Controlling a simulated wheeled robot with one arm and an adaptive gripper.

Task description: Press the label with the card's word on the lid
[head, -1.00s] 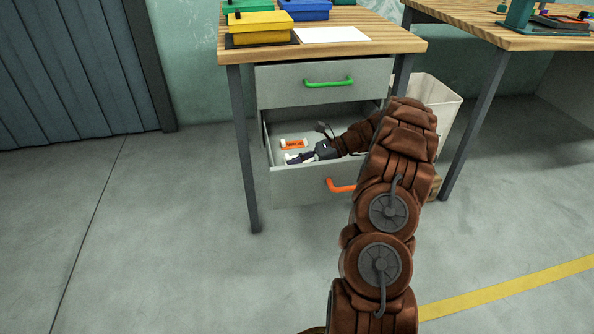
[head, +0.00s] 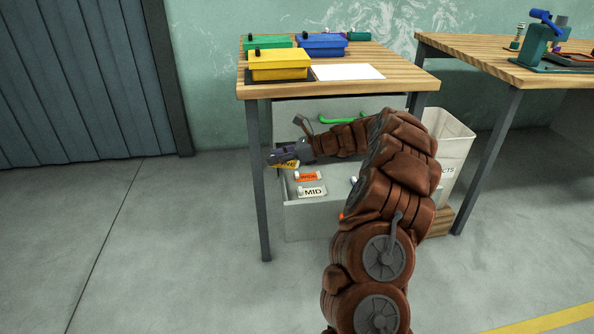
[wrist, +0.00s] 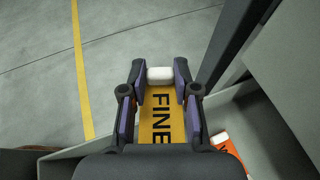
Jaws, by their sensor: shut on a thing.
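My gripper (head: 276,156) is shut on a yellow label reading FINE (wrist: 159,118), gripping its white knob between the fingers. The label also shows under my gripper in the head view (head: 287,165). It is held above the open lower drawer (head: 310,218). In the drawer lie an orange label (head: 308,176), its word unclear, and a white label reading MID (head: 313,191). Three lidded boxes stand on the table: yellow (head: 279,66), green (head: 267,42) and blue (head: 321,44). I cannot make out a card with a word.
A blank white sheet (head: 347,72) lies right of the yellow box on the wooden table (head: 400,80). The table leg (head: 257,180) stands close to my gripper. A pale bin (head: 450,140) is right of the drawer. A second table (head: 480,55) carries a green press.

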